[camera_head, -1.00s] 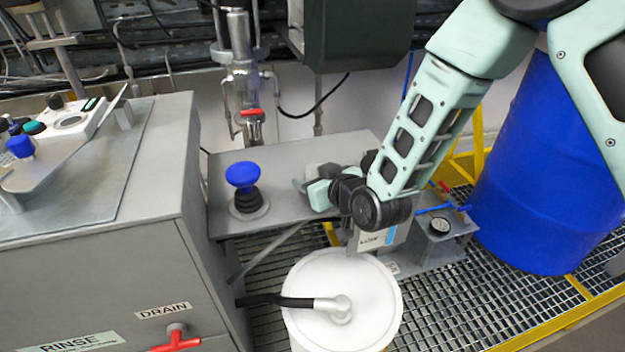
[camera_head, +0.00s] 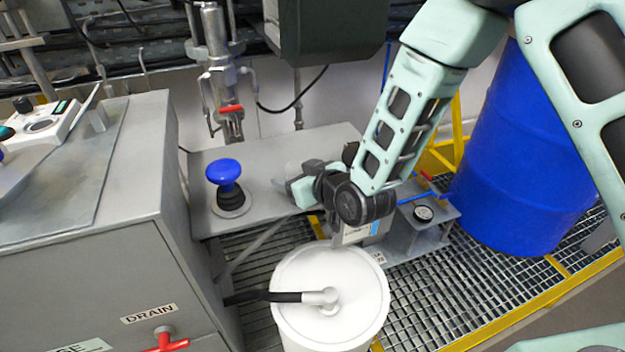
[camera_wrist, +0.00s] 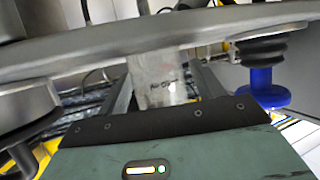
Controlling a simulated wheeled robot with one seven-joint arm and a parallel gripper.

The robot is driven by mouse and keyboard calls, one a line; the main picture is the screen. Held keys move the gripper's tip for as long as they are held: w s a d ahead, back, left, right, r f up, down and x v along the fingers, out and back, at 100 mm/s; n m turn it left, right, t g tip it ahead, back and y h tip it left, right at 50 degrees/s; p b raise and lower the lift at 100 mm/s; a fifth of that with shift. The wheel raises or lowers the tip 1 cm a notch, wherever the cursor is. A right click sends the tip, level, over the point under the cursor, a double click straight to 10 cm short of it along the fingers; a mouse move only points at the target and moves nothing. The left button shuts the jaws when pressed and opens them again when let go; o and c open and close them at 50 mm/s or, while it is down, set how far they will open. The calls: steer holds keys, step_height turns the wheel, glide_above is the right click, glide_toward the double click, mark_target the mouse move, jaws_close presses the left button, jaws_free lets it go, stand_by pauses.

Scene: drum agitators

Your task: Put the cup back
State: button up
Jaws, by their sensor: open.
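A clear, see-through cup (camera_wrist: 163,80) with small, unreadable print shows in the wrist view, between the two dark fingers of my gripper (camera_wrist: 160,85). The jaws are open around it. In the head view, my gripper (camera_head: 284,184) is low over the grey metal shelf (camera_head: 275,148), right of the blue mushroom-shaped knob (camera_head: 224,172). A faint clear edge shows at the fingertips there; the rest of the cup is hidden or hard to make out. The blue knob also shows in the wrist view (camera_wrist: 262,88), which is turned upside down.
A sampling valve with a red handle (camera_head: 231,108) hangs above the shelf. A white lidded drum (camera_head: 345,270) with a hose stands in front. A grey cabinet (camera_head: 95,270) is at left, a blue barrel (camera_head: 520,150) at right.

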steer(key=s+d+r+g+h, duration=0.2)
steer(key=s+d+r+g, duration=0.1)
steer(key=s, duration=0.7)
steer(key=s+d+r+g+h, duration=0.2)
steer(key=s+d+r+g, duration=0.2)
steer(key=s, duration=0.6)
steer(key=s+d+r+g+h+p, duration=0.1)
steer(key=s+d+r+g, duration=0.3)
steer(key=s, duration=0.6)
steer(key=d+r+h, duration=0.1)
steer(key=d, duration=0.1)
steer(key=shift+d+n+h, duration=0.4)
steer(key=shift+r+p, duration=0.25)
steer(key=shift+p, duration=0.05)
steer(key=shift+c, duration=0.4)
